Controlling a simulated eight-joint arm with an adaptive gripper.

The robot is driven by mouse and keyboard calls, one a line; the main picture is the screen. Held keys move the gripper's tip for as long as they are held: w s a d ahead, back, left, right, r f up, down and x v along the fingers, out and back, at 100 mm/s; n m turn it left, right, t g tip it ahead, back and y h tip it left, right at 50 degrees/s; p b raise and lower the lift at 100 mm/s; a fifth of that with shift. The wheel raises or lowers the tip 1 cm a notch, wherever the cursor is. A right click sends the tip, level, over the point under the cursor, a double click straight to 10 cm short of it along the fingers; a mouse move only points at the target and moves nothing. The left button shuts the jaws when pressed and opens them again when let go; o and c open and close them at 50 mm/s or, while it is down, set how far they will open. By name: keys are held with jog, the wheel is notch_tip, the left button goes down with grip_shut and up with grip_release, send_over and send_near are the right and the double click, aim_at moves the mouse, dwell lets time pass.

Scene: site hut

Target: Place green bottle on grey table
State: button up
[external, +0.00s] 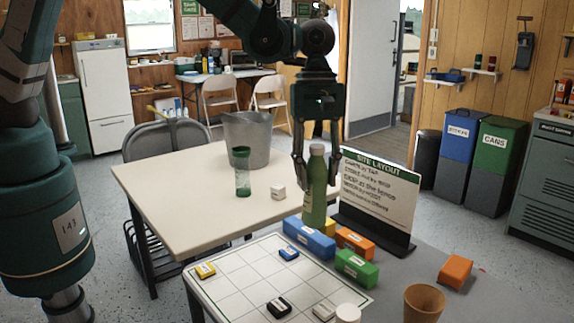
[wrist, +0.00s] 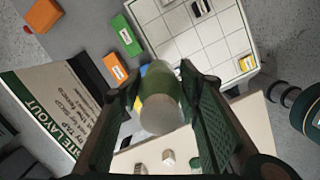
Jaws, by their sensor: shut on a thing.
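A green bottle (external: 315,196) with a pale cap is upright between the fingers of my gripper (external: 316,180), which is shut on it. In the wrist view the bottle (wrist: 163,105) is seen from above, between both fingers. The bottle's lower end is beside the blue block in the external view; I cannot tell whether it touches a surface. The grey table (external: 410,275) is in the foreground, carrying a white grid board (external: 240,283) and several blocks. A cream table (external: 185,185) adjoins it behind.
Blue (external: 308,238), orange (external: 354,243) and green (external: 356,268) blocks crowd near the bottle. A site layout sign (external: 380,195) stands right of it. Another orange block (external: 455,270) and an orange-brown cup (external: 423,303) are at right.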

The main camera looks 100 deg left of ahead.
jog(key=w+d+m, duration=0.1)
jog(key=w+d, duration=0.3)
jog(key=d, duration=0.5)
jog(key=w+d+m, duration=0.1)
jog(key=w+d, duration=0.3)
jog(key=d, duration=0.5)
jog(key=w+d+f+m, duration=0.1)
jog(key=w+d, duration=0.3)
jog(key=d, duration=0.6)
jog(key=shift+w+p, duration=0.15)
jog(key=shift+p, duration=0.2)
jog(key=shift+f, duration=0.15)
notch_tip(320, 180, down, 6)
jog(key=shift+f, duration=0.15)
jog(key=shift+f, duration=1.85)
jog(key=shift+f+b, duration=0.15)
jog(key=shift+b, duration=0.25)
jog(key=o, duration=0.7)
jog(key=shift+o, duration=0.6)
